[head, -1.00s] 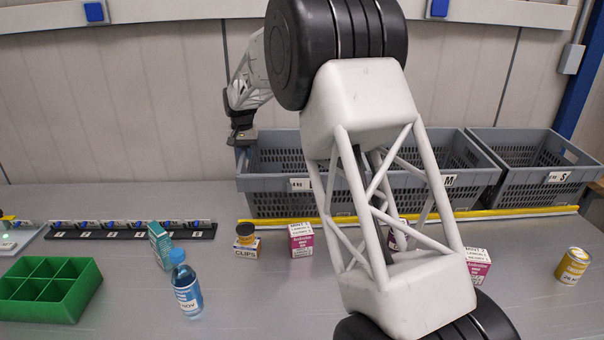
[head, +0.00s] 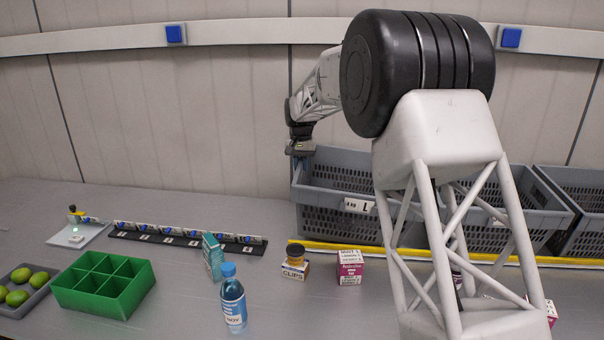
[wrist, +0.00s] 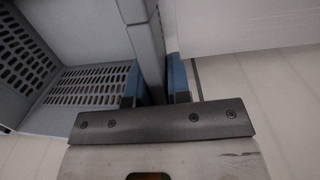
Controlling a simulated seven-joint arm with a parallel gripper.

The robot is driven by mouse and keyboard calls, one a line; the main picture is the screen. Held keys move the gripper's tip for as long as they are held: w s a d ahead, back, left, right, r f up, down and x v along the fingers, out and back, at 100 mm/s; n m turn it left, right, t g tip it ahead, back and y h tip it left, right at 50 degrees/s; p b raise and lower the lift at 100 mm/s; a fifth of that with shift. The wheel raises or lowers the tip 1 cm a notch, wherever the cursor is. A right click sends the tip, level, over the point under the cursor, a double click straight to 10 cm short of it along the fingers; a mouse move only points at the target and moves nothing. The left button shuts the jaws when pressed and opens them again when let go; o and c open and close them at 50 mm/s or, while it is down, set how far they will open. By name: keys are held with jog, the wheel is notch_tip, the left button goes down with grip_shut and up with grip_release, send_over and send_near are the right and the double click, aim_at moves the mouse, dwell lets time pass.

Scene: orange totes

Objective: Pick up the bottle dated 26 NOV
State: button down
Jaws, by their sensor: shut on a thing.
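A blue bottle (head: 233,304) with a blue cap stands upright on the table in the head view. Its white label shows "NOV"; I cannot read the day. My gripper (head: 300,152) is far behind it, at the left rim of the grey crate marked L (head: 335,176). In the wrist view my blue-padded fingers (wrist: 155,84) are on both sides of a grey strip of the crate's rim (wrist: 147,45), shut on it. The bottle is not in the wrist view.
A teal box (head: 212,256) stands just behind the bottle. A green divided tray (head: 103,311) is to the left, with a grey tray of green fruit (head: 32,306) beyond. My arm hides the right side.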

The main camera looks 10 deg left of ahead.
jog(key=shift+r, duration=3.25)
